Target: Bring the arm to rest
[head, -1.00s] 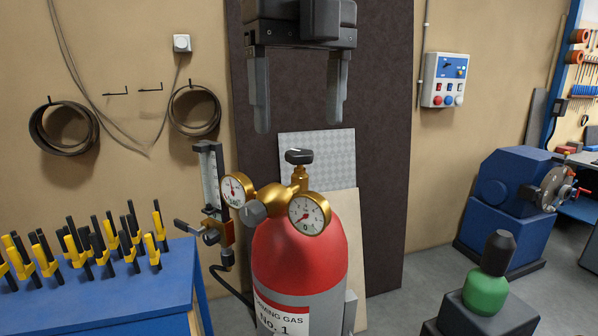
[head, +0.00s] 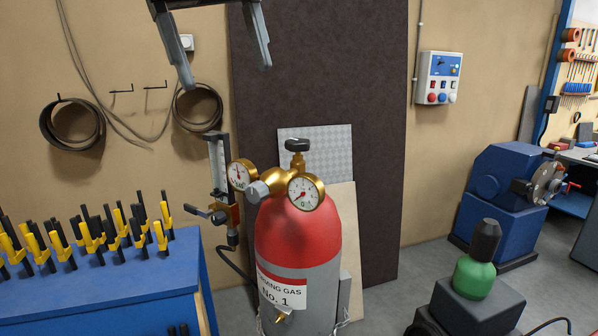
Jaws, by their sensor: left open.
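My left gripper (head: 227,77) hangs at the top of the head view, tilted, with its two fingers spread apart and nothing between them. It is up and to the left of the gas cylinder (head: 299,243), apart from it in the picture. The cylinder is red on top and grey below, with a "No. 1" label, a brass regulator, two round gauges and a black valve knob (head: 297,145). A flowmeter (head: 218,170) with a clear tube stands at its left. My right gripper is not in view.
A blue bench (head: 110,289) with several black and yellow clamps is at the left. A green bottle with a black cap (head: 475,276) stands on a dark block at the right. A blue machine (head: 496,200) stands behind it. A control box (head: 438,78) and coiled hoses (head: 72,124) hang on the wall.

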